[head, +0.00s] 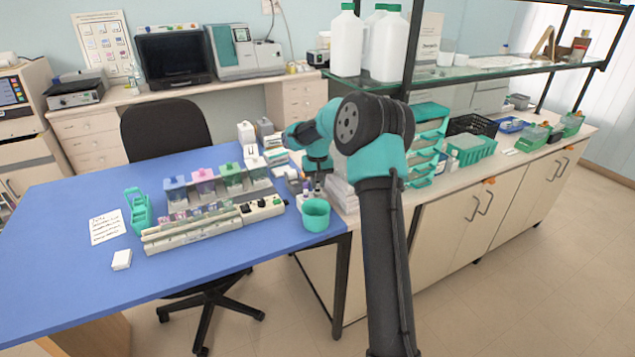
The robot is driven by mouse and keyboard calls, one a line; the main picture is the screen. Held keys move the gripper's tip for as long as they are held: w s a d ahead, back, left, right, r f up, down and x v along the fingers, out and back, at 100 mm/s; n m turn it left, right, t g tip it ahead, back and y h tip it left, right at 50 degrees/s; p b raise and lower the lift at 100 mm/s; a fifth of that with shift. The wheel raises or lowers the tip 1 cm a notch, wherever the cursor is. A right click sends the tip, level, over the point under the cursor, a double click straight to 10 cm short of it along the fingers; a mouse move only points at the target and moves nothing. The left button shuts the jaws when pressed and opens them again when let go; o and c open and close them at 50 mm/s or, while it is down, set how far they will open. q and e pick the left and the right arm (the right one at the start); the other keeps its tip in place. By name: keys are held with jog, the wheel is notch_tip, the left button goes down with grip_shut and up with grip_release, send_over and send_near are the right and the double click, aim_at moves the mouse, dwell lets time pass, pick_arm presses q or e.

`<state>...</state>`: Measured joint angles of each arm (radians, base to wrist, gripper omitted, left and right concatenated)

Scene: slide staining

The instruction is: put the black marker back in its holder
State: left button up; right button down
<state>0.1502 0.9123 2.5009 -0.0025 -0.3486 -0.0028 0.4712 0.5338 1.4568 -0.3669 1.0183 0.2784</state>
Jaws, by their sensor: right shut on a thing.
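My right gripper (316,176) reaches down over the right end of the blue table, beside the teal cup. It is shut on a small dark upright thing, seemingly the black marker (317,187), mostly hidden by the gripper and very small here. Just below and left of it stands a small pale group with dark tops, perhaps the marker holder (304,199). I cannot tell whether the marker is inside it or above it. My left gripper is not in view.
The teal cup (316,215) stands close in front of the gripper. A staining rack (200,228) with several coloured jars is to the left. The table's front left is clear.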

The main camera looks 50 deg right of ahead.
jog(key=shift+f, duration=0.4)
dwell(0.6)
jog(key=c, duration=1)
grip_release()
notch_tip(320, 180, up, 17)
jog(key=shift+r, duration=0.2)
dwell(0.7)
